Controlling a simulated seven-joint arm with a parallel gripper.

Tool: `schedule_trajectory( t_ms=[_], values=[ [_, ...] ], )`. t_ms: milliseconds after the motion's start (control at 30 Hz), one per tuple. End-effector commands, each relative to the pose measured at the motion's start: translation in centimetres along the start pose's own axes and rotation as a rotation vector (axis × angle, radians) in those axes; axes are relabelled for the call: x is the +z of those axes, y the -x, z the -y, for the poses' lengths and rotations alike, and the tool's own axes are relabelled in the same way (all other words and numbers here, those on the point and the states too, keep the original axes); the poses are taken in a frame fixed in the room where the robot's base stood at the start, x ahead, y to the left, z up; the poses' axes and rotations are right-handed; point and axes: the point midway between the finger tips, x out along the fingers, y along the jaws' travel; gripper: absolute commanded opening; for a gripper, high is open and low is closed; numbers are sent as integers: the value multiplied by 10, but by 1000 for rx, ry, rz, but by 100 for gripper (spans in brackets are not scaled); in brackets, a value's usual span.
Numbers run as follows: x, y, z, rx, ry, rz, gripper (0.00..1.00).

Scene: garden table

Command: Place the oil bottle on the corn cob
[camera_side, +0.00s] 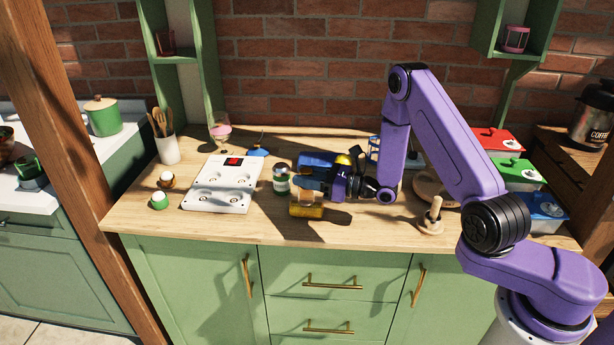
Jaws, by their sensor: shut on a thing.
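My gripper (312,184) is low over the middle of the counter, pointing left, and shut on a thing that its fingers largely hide. An amber-yellow cylinder (308,211) with a tan part on top is at the fingertips on the near side; it looks like the oil bottle. A small yellow patch (343,160) shows behind my gripper and may be the corn cob, mostly hidden. I cannot tell whether the amber cylinder touches the counter or anything under it.
A jar (281,178) with a white label stands just left of my gripper. A blue object (317,159) lies behind it. A white stove (222,184) is farther left. A wooden pestle-like tool (433,215) stands at right. Lidded boxes (520,174) line the right end.

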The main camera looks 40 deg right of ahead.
Motion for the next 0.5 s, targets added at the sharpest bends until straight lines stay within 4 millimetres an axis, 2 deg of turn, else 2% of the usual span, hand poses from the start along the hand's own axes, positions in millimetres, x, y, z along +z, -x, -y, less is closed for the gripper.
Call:
schedule_trajectory(
  t_ms=[300, 333, 400, 500],
  values=[
    [-3, 0, 0, 0, 1, 1, 4],
    [-2, 0, 0, 0, 1, 1, 47],
    [-2, 0, 0, 0, 1, 1, 63],
    [-2, 0, 0, 0, 1, 1, 63]
  ],
)
